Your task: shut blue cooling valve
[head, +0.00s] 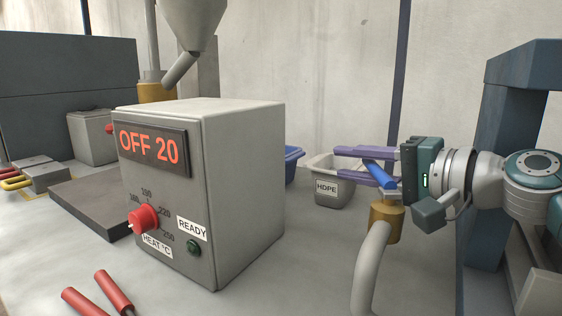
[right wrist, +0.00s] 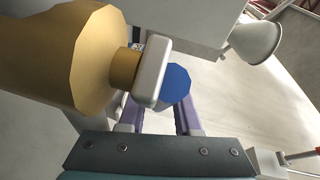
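The blue cooling valve handle (head: 379,173) is a blue lever on a brass valve body (head: 386,222) atop a curved grey pipe (head: 370,270). My right gripper (head: 338,160) comes in from the right with its purple fingers spread apart. The blue lever slants across the fingers near their base. In the right wrist view the blue handle's round end (right wrist: 175,84) shows beside a pale block and the brass body (right wrist: 75,55), overlapping the space between the fingers (right wrist: 162,108). Contact with either finger cannot be told. My left gripper is not in view.
A grey heater control box (head: 245,180) reading OFF 20 stands left of centre. A grey bin labelled HDPE (head: 334,192) and a blue bin (head: 292,160) are behind the fingers. A dark blue frame (head: 490,180) stands at right. Red-handled tools (head: 113,291) lie front left.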

